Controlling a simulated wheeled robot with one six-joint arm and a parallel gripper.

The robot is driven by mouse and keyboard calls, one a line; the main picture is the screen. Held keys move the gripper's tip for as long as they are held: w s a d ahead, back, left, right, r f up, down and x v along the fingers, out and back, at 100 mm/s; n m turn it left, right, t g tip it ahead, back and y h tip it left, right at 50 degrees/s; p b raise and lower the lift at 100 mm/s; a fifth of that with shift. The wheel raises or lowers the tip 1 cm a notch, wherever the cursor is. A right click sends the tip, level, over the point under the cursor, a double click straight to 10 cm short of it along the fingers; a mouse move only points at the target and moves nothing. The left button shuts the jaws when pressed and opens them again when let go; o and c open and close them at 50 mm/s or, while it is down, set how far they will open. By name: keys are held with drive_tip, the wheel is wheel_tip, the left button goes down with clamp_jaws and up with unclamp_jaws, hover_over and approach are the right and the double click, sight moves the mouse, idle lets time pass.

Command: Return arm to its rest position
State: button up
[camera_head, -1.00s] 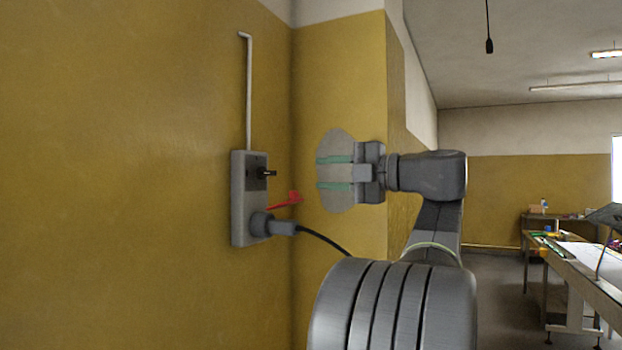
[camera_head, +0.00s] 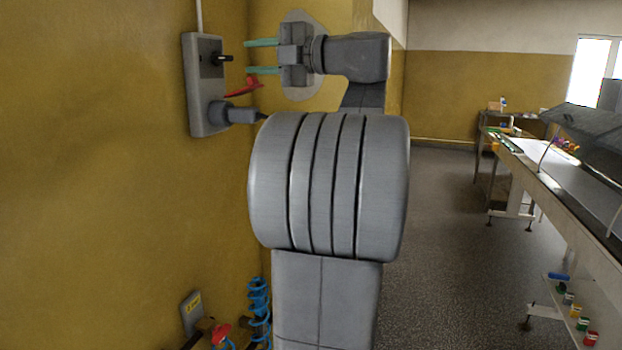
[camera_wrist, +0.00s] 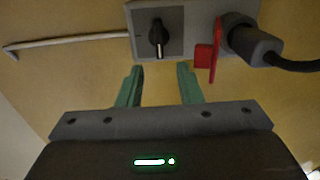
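My gripper (camera_head: 262,57) is open and empty, its two green fingers pointing left at the wall box in the head view. In the wrist view the fingers (camera_wrist: 160,85) stand apart with nothing between them. The grey wall box (camera_head: 192,90) carries a black rotary switch (camera_head: 221,59), which also shows just beyond the fingers (camera_wrist: 158,38). A red tag (camera_head: 243,88) hangs by the plug, and it shows upright in the wrist view (camera_wrist: 214,50). A black plug (camera_head: 236,114) sits in the box's lower socket.
A yellow wall (camera_head: 90,150) runs close along the left. Blue coiled hose (camera_head: 259,305) and a small grey box (camera_head: 191,312) are low by the wall. A long machine (camera_head: 570,200) stands at the right, with clear floor (camera_head: 440,240) before it.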

sight(222, 58)
drive_tip(key=p+x, duration=0.1)
drive_tip(key=x, duration=0.6)
